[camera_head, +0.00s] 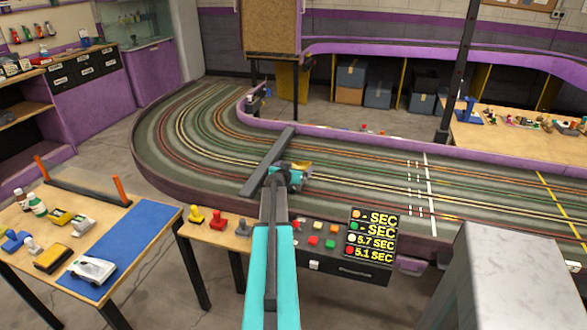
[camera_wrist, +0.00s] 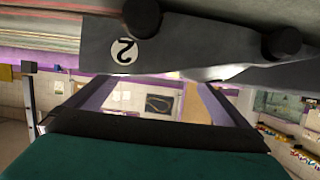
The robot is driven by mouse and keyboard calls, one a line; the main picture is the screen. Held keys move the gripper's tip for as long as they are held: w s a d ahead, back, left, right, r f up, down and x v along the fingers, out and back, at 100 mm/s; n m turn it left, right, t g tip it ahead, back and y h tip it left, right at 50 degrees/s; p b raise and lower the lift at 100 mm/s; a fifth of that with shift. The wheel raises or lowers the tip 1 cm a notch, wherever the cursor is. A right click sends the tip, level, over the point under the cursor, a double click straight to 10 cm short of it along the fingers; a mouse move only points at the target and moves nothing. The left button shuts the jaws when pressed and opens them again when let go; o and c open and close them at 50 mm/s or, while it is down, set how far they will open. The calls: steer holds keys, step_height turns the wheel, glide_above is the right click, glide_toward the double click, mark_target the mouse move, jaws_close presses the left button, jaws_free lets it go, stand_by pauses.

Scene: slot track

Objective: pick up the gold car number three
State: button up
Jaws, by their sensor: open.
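A small gold shape (camera_head: 302,166) shows on the track just beyond and right of my gripper in the head view. It may be the gold car, but it is partly hidden and no number is legible. My teal gripper (camera_head: 286,178) is over the track beside the grey bar. In the wrist view its dark fingers (camera_wrist: 150,98) stand apart with nothing seen between them. No gold car shows in the wrist view.
A grey bar (camera_head: 262,172) crosses the track (camera_head: 205,130) at my gripper. A grey piece marked 2 (camera_wrist: 185,42) with dark round parts fills the wrist view's top. A table with a blue mat (camera_head: 140,235) is at left, a lap-time board (camera_head: 371,236) in front.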

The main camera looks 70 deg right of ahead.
steer(key=shift+p+x, duration=0.3)
steer(key=shift+x, duration=0.85)
steer(key=c, duration=0.9)
